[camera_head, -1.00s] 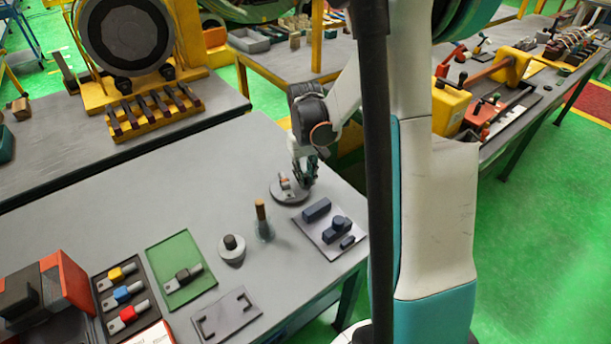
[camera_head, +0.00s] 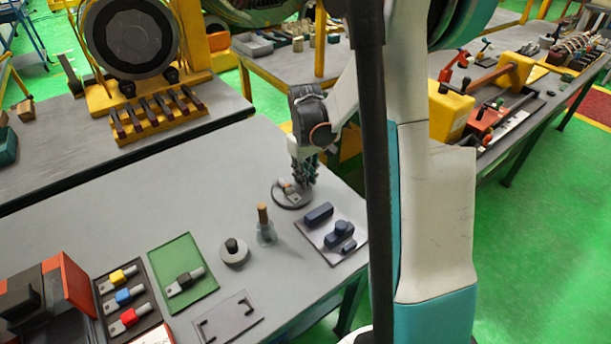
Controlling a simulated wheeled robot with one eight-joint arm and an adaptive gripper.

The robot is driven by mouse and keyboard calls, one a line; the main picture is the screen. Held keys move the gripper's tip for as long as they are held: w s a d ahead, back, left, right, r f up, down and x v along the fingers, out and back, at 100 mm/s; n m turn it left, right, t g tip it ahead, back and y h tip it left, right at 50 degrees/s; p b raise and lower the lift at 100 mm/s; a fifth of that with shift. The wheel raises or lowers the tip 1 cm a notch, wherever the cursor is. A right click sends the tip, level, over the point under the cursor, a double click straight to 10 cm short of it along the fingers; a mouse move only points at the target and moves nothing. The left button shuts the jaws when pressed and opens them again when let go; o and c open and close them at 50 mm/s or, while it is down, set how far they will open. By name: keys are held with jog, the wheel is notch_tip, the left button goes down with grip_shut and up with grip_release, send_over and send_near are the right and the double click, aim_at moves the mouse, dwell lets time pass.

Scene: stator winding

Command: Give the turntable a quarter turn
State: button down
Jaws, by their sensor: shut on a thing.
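The turntable (camera_head: 283,203) is a small round grey disc on the grey bench, right of the picture's middle. A small light part with an orange-brown bit sits on top of it. My gripper (camera_head: 303,183) points down at the turntable's right side, its dark fingers low over the disc. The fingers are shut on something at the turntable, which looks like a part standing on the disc. The fingertips are small and partly hide what they hold.
A green mat (camera_head: 182,272) and a tray of coloured connectors (camera_head: 124,300) lie at left.

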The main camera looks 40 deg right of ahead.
dwell(0.4)
jog(key=c, duration=1.4)
grip_release()
jog(key=shift+c, duration=0.2)
notch_tip(320, 180, up, 12)
